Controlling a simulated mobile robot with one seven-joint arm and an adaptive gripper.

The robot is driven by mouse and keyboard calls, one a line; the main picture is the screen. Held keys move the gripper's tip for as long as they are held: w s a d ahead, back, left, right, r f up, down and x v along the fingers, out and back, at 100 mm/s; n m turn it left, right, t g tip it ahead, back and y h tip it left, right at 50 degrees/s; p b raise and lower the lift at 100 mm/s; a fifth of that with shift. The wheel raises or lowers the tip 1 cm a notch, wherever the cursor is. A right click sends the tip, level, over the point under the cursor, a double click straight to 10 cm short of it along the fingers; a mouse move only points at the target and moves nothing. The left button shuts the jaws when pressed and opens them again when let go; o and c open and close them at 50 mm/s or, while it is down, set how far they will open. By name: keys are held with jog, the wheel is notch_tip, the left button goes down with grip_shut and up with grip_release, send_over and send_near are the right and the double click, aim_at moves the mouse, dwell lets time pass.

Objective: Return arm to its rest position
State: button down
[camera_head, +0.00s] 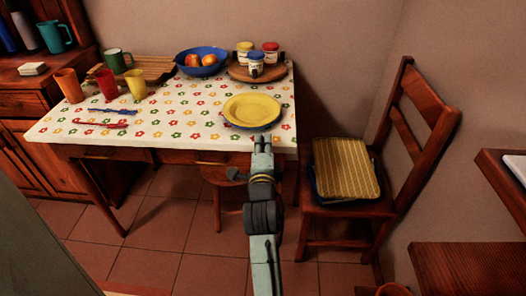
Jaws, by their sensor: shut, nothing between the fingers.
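My arm reaches up from the bottom middle of the head view. My gripper (263,140) is at its far end, shut and empty. In the picture its tip lies over the front edge of the table, just below the yellow plate (252,109). I cannot tell how high it is above the table or whether it touches anything. The table (190,137) has a white cloth with coloured flowers.
Cups, cutlery, a blue fruit bowl (202,61) and a wooden board with jars (256,72) stand on the table. A wooden chair (345,205) with a yellow cushion stands at the right. A stool (228,190) is under the table. Tiled floor lies free at the front left.

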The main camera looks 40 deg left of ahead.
jog(key=shift+v, duration=2.3)
